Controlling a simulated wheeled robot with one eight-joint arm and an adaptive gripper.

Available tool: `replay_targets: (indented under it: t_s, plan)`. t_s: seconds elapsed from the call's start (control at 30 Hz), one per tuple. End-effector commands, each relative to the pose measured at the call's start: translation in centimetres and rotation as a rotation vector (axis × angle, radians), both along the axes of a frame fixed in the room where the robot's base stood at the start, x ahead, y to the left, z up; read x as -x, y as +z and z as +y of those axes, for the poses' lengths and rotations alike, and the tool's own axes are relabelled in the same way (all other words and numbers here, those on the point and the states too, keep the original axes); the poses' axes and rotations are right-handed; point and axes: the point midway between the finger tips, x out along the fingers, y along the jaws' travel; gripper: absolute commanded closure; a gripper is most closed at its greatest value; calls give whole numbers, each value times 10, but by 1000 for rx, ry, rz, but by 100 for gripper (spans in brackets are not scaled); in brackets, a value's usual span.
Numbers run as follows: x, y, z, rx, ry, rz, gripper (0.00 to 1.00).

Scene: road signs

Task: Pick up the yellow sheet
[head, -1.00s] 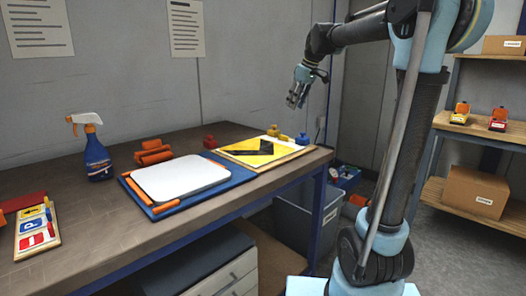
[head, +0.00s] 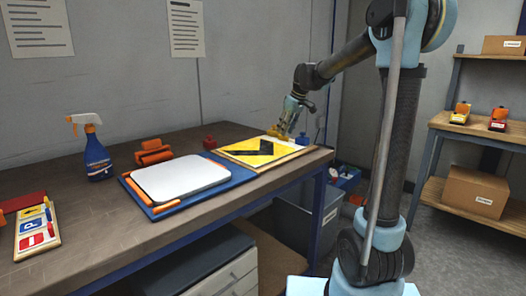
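The yellow sheet (head: 243,150) lies flat on a pale wooden board (head: 297,155) at the right end of the workbench. It bears a black marking (head: 267,157). My gripper (head: 288,128) points down over the far right part of the board, just above or beside the sheet's right edge. The fingers look spread apart, with nothing seen between them. I cannot tell whether they touch the sheet.
A blue tray with a white plate (head: 180,178) lies left of the board. Orange blocks (head: 153,152), a spray bottle (head: 97,150) and a sign strip (head: 37,230) are further left. A grey bin (head: 300,215) is below.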

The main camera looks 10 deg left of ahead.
Motion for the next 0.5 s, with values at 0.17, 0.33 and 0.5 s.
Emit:
replay_targets:
  t_s: [0.17,0.33,0.5]
  plan:
    - [-8,-22,7,0,1,0,69]
    - [-10,-31,10,0,0,0,69]
    - [-10,-32,10,0,0,0,69]
